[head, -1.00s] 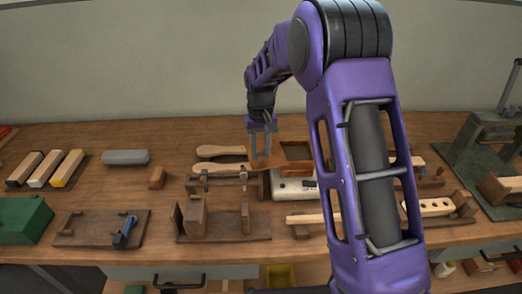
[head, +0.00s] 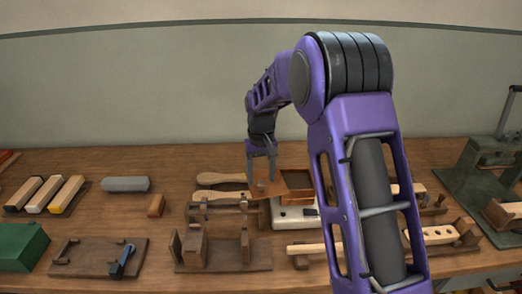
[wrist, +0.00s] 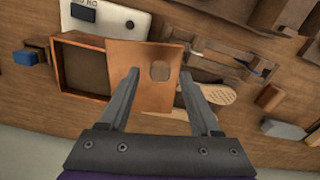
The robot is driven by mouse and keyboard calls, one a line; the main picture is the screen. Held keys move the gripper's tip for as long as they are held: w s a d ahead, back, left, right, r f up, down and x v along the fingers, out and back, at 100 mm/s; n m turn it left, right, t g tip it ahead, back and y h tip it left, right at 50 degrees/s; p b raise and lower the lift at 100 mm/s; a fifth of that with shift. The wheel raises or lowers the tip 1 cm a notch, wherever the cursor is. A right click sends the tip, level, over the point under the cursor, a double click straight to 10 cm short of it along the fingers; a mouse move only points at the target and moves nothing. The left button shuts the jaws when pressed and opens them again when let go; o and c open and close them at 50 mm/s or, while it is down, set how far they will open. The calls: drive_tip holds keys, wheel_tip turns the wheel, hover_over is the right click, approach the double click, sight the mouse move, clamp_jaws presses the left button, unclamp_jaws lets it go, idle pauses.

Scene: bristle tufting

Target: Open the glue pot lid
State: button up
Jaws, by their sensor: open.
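The glue pot appears to be the square copper-brown box (head: 298,181); its top is open and its dark inside shows in the wrist view (wrist: 54,68). A flat copper lid (wrist: 145,112) lies beside the box, on its left in the head view (head: 280,207) and right in the wrist view, leaving the mouth uncovered. A small rounded knob (wrist: 160,70) stands on the lid. My gripper (wrist: 159,76) is open above the lid, with a fingertip on either side of the knob and space between. Whether the fingers touch the lid is unclear.
A white unit (head: 288,222) with a dark panel sits in front of the box. Wooden brush handles (head: 222,179) lie left of the lid, and a wooden jig (head: 225,264) stands nearer. A grey block (head: 125,184) lies further left. My arm hides part of the bench's right.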

wheel_tip(320, 180, up, 16)
drive_tip(key=shift+p, duration=0.4)
